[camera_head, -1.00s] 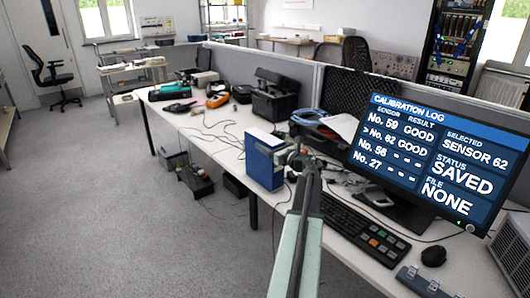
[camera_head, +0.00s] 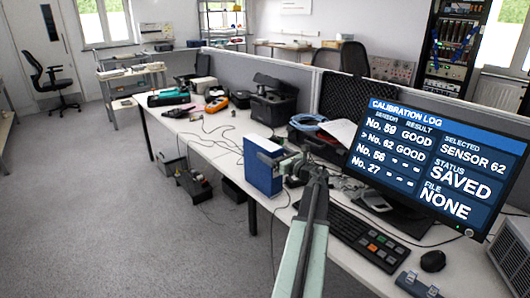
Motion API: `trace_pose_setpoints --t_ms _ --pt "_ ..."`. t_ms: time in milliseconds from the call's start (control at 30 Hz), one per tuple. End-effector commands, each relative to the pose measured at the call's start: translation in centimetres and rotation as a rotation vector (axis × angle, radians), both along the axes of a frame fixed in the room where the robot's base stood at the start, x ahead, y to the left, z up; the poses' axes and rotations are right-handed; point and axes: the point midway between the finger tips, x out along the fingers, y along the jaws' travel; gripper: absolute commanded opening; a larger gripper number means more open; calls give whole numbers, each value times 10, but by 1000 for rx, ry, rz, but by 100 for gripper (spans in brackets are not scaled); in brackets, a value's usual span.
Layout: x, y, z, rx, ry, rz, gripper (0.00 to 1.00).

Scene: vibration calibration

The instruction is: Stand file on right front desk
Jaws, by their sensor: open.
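A blue file (camera_head: 264,166) with a pale page edge stands upright on the desk (camera_head: 215,146), near its front edge, left of the keyboard. My gripper (camera_head: 291,166) is open, just right of the file's upper part. My arm comes up from the bottom of the picture and hides part of the desk behind it. I cannot tell whether a finger touches the file.
A monitor (camera_head: 435,165) showing a calibration log, a keyboard (camera_head: 362,235) and a mouse (camera_head: 432,261) are on the right. A black case (camera_head: 277,101), an orange meter (camera_head: 217,104) and loose cables lie farther back. The floor (camera_head: 120,220) at left is clear.

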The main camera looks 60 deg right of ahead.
Motion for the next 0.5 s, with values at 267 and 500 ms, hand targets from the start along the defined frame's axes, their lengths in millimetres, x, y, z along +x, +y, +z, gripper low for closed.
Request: trace_pose_setpoints --t_ms 267,500 --pt "-63 21 0 0 0 -3 84" --pt "-80 26 0 0 0 -1 84"
